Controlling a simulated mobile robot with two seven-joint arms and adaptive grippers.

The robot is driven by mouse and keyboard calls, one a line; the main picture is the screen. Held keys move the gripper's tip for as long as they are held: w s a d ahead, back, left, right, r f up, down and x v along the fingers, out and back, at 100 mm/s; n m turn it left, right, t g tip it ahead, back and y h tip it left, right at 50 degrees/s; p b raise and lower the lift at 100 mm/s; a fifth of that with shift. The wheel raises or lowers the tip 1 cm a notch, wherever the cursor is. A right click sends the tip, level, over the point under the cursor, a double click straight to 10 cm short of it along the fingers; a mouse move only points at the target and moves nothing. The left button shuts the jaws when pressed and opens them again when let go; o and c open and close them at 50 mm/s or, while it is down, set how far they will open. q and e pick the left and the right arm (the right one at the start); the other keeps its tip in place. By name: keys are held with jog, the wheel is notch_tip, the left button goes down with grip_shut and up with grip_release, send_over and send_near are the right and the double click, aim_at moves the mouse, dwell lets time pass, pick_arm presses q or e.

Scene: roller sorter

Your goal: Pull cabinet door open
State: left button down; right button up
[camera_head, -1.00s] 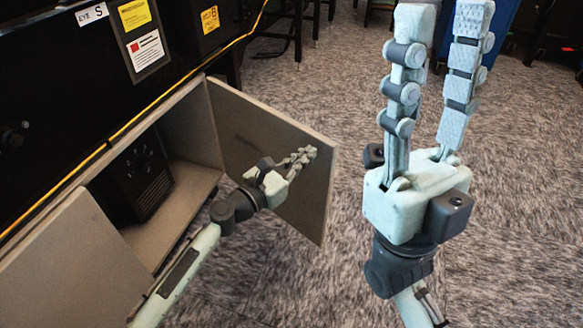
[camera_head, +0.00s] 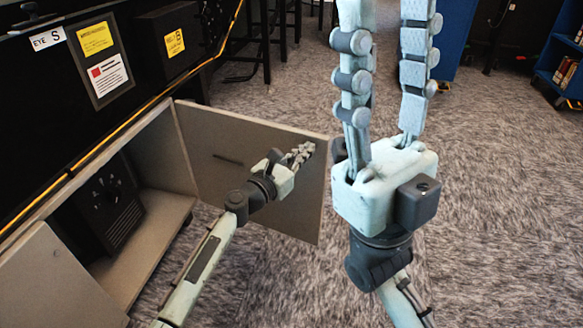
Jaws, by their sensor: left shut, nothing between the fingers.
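The cabinet (camera_head: 150,262) stands at the left with its right door (camera_head: 200,172) swung wide open. A dark device (camera_head: 112,215) sits inside the open side. The cabinet's left door (camera_head: 60,290) is shut. My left gripper (camera_head: 301,153) is shut and empty, in front of the inner face of the open door near its outer edge; whether it touches the door I cannot tell. My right gripper (camera_head: 392,35) points up at the right, close to the camera, with its fingers spread apart and nothing between them.
A black machine (camera_head: 50,110) with yellow labels stands above the cabinet. Dark table or stool legs (camera_head: 265,40) stand behind the door. Blue shelving (camera_head: 562,60) is at the far right. The carpet (camera_head: 490,220) at the right is clear.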

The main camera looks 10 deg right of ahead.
pick_arm(q)
jog(key=shift+w+d, duration=0.25)
jog(key=shift+d, duration=0.05)
